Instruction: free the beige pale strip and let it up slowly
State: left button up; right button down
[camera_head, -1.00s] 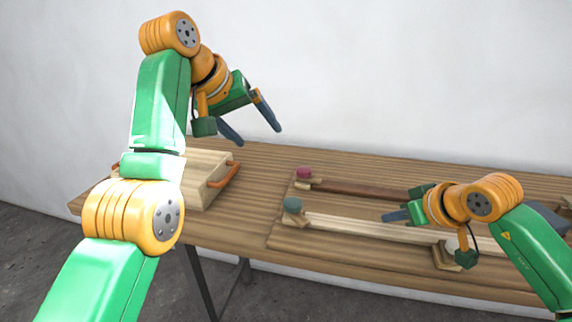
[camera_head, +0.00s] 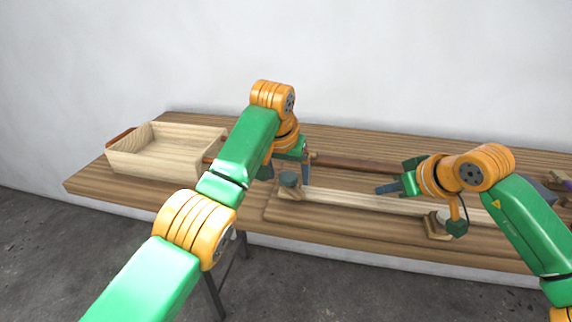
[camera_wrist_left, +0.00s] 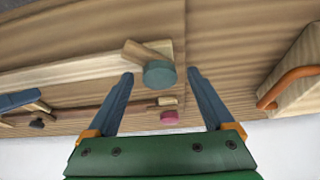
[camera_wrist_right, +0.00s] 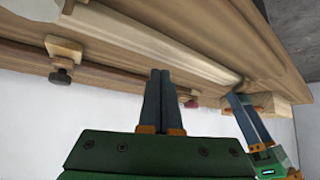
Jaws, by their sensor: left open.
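The beige pale strip (camera_head: 345,199) lies lengthwise on a wooden base on the bench. A wooden clamp with a teal knob (camera_head: 289,179) is at its left end, and one with a whitish knob (camera_head: 442,216) is further right. My left gripper (camera_head: 286,174) is open around the teal knob; in the left wrist view the knob (camera_wrist_left: 160,74) shows between the fingers, apart from both. My right gripper (camera_head: 380,190) has its fingers together (camera_wrist_right: 160,75), empty, close over the strip between the clamps. Whether its tips touch the strip, I cannot tell.
A dark brown strip (camera_head: 355,162) runs behind the pale one; its pink knob (camera_wrist_left: 169,117) and dark knob (camera_wrist_right: 61,76) show in the wrist views. An open wooden box (camera_head: 150,164) with orange handles stands on the left of the bench. The front bench edge drops to the floor.

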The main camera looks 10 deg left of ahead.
pick_arm(q)
grip_shut()
pick_arm(e)
jog(key=shift+f, duration=0.8)
